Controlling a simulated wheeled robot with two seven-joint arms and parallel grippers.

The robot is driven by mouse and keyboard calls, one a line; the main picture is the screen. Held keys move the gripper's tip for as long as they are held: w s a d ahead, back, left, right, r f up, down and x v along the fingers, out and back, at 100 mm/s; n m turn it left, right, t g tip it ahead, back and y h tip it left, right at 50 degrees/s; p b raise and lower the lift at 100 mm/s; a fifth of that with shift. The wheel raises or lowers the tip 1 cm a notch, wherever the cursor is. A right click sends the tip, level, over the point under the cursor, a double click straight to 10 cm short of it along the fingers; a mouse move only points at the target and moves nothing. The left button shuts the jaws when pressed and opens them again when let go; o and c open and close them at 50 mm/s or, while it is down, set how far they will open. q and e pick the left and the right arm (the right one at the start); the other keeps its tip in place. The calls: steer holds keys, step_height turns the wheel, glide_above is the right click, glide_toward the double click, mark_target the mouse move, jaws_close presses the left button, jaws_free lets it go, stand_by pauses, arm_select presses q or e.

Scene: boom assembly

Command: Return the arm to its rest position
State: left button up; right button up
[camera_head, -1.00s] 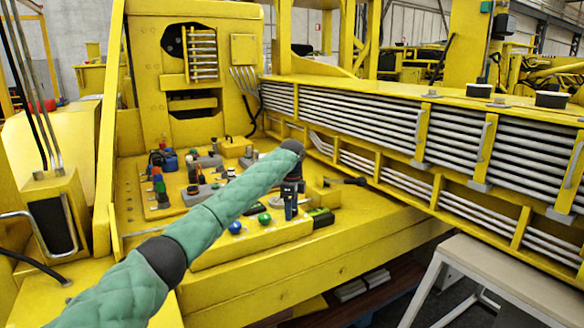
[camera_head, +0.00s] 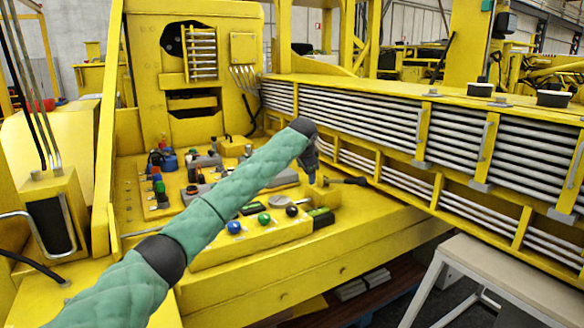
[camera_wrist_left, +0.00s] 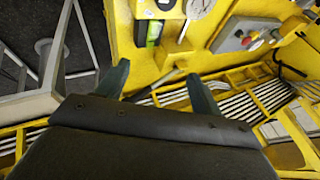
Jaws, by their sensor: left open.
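My left arm (camera_head: 215,208), in a green padded sleeve, reaches from the lower left across the yellow control panel. Its dark wrist (camera_head: 303,128) is over the panel's right side, by the boom's tube bank. My left gripper (camera_head: 313,168) points downward there and is partly hidden by the wrist. In the left wrist view my left gripper (camera_wrist_left: 158,78) shows two dark fingers spread apart. A thin dark tool (camera_wrist_left: 153,87) shows beyond and between them, and nothing is seen clasped. A dark-handled tool (camera_head: 348,180) also shows beside the gripper in the head view. My right gripper is not in view.
The yellow panel (camera_head: 165,250) carries several knobs, buttons and connectors. The boom's tube rows (camera_head: 370,117) run along the right. A pale stool (camera_head: 500,275) stands at lower right. A tall yellow cabinet (camera_head: 150,85) stands behind the panel. Open space shows above the arm.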

arm_select(q)
step_height(320, 180, up, 4)
steer(key=d+n+t, duration=0.1)
steer(key=t, duration=0.1)
steer(key=s+a+f+n, duration=0.3)
steer(key=s+a+f, duration=0.45)
steer(key=f, duration=0.85)
steer(key=s+a+f+n, duration=0.35)
steer(key=s+f, duration=0.75)
steer(key=f, duration=0.5)
steer(key=s+a+f+n, duration=0.2)
steer(key=s+a+f, duration=0.6)
steer(key=f, duration=0.9)
steer(key=s+a+f+n+g, duration=0.1)
steer(key=s+a+f+g, duration=0.1)
steer(key=s+f, duration=1)
steer(key=s+a+f+g, duration=0.2)
steer(key=s+f, duration=0.7)
steer(key=s, duration=0.5)
steer(key=s+f+g, duration=0.1)
steer(key=s+f, duration=0.4)
steer(key=s, duration=0.6)
steer(key=s+f+g, duration=0.2)
steer(key=s+f, duration=0.3)
steer(key=s, duration=0.6)
steer(key=shift+s+d, duration=0.15)
steer(key=shift+s, duration=0.05)
steer(key=shift+n+g, duration=0.25)
steer(key=shift+g, duration=0.05)
